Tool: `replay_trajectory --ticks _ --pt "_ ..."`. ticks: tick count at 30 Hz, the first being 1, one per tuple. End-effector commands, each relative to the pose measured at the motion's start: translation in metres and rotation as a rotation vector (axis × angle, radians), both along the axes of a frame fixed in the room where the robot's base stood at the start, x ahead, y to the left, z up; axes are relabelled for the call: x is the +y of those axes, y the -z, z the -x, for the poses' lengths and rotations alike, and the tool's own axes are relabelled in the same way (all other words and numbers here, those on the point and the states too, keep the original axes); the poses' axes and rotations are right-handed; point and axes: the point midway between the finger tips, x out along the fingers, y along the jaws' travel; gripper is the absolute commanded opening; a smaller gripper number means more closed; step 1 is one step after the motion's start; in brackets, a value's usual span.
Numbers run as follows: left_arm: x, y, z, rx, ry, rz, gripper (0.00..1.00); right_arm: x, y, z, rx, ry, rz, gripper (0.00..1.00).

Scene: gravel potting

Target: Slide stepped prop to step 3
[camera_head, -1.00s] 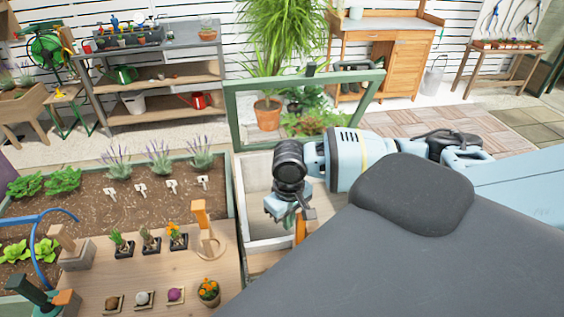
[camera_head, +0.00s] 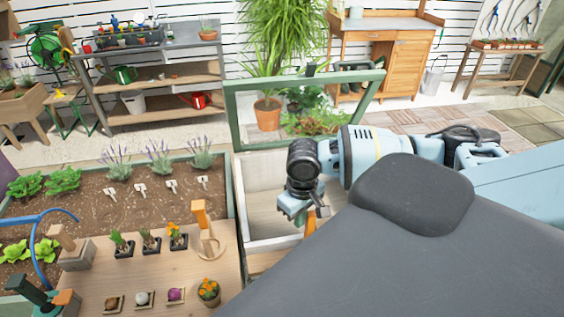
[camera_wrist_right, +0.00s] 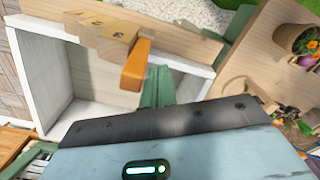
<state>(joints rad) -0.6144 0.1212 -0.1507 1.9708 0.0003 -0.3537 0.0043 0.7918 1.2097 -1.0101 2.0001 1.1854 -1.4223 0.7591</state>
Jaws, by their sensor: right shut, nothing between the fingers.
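The stepped prop (camera_wrist_right: 98,38) is a pale wooden stepped block with dark marks, at the top of the right wrist view. An upright orange tab (camera_wrist_right: 136,66) stands at its right end; the tab (camera_head: 310,222) also shows in the head view. My right gripper (camera_wrist_right: 157,72) is shut and empty, its green fingers just right of the tab; I cannot tell whether they touch it. In the head view, my right gripper (camera_head: 300,213) is over the near part of the white cold frame box (camera_head: 240,195). The green-framed lid (camera_head: 233,118) stands raised behind.
A wooden bench (camera_head: 135,277) with small pots and bulbs is left of the box. A planting bed (camera_head: 100,208) with lavender lies behind it. My dark body and right arm cover the right foreground.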

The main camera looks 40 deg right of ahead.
Motion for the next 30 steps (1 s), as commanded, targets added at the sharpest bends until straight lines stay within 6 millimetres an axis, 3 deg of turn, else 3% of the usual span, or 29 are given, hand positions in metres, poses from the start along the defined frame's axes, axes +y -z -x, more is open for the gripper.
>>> replay_trajectory --ticks 8,30 --pt "0.001 0.0 0.0 0.0 0.003 -0.004 0.73 -0.008 0.0 0.005 0.001 0.0 0.0 0.0" --pt "-0.002 0.0 0.0 0.0 -0.006 0.008 0.73 0.01 0.0 -0.007 0.0 0.0 0.0 0.0"
